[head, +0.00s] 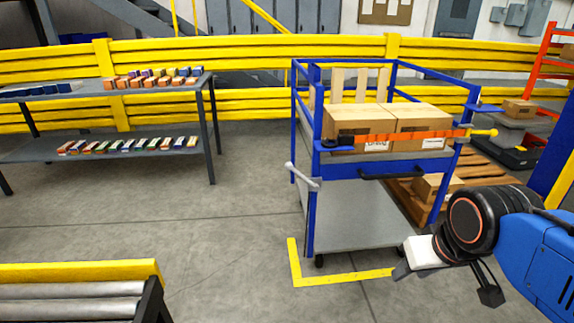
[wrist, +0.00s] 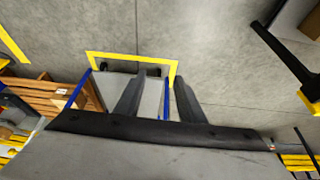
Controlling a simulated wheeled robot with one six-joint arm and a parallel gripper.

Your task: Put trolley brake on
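The trolley (head: 370,210) has a blue frame and grey panels, and stands inside a yellow floor marking. A pale grey lever (head: 303,178) is on its left front post, slanting up to the left from a round hub; I take it for the brake lever. My gripper (head: 400,272) is in front of the trolley's lower right, apart from the lever. In the wrist view my gripper (wrist: 158,82) shows two dark fingers, spread with nothing between them. The trolley's blue post (wrist: 80,90) and lower end show beyond them; I cannot make out the lever there.
Cartons (head: 360,118) sit on the trolley behind an orange strap (head: 410,137). A wooden pallet (head: 490,165) lies to the right. A roller conveyor (head: 80,295) is at the lower left, and a shelf rack (head: 130,150) stands behind it. The floor left of the trolley is clear.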

